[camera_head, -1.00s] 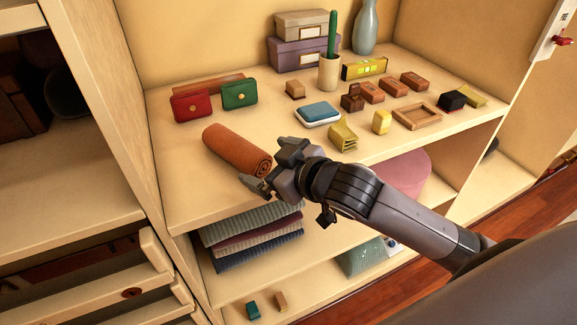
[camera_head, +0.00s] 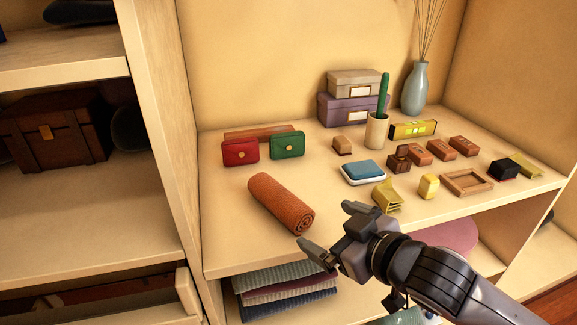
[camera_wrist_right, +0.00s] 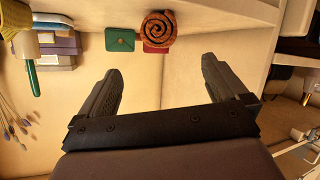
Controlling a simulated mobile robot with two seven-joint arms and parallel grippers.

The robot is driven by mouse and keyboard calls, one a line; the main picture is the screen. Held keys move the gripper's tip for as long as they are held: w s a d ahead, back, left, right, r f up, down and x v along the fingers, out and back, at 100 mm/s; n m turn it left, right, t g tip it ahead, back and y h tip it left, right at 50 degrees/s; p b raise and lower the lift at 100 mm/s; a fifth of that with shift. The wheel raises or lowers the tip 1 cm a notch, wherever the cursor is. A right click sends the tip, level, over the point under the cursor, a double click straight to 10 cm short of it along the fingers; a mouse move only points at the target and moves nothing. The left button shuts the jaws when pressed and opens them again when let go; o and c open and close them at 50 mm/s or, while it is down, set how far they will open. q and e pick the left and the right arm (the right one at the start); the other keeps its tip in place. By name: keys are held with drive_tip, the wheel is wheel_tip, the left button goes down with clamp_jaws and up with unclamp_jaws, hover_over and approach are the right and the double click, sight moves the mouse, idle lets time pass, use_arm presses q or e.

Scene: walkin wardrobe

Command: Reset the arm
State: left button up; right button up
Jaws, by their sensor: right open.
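My right gripper (camera_head: 326,226) is open and empty at the front edge of the shelf in the head view. Its two fingers (camera_wrist_right: 160,90) stand wide apart in the right wrist view, with nothing between them. A rolled orange-brown towel (camera_head: 281,203) lies on the shelf just left of and behind the gripper, apart from it as far as I can tell. The towel's spiral end (camera_wrist_right: 158,29) shows beyond the fingers in the wrist view. My left gripper is not in view.
The shelf (camera_head: 225,210) holds a red purse (camera_head: 240,152), a green purse (camera_head: 287,145), a blue-topped case (camera_head: 363,171), a cup with a green stick (camera_head: 377,130), several small blocks and a wooden tray (camera_head: 446,182). Folded textiles (camera_head: 285,290) lie below. An upright panel (camera_head: 165,130) stands left.

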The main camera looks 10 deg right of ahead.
drive_tip(key=s+d+f+m+g+h, duration=0.25)
drive_tip(key=s+f+g, duration=0.25)
drive_tip(key=s+f, duration=0.45)
drive_tip(key=s+d+f+m+g+h, duration=0.2)
drive_tip(key=s+d+f+g, duration=0.2)
drive_tip(key=s+f, duration=0.6)
drive_tip(key=w+a+f+t+y, duration=0.2)
drive_tip(key=w+f+t, duration=0.3)
drive_tip(key=f, duration=0.3)
drive_tip(key=shift+a+t, duration=0.7)
drive_tip(key=shift+t, duration=0.1)
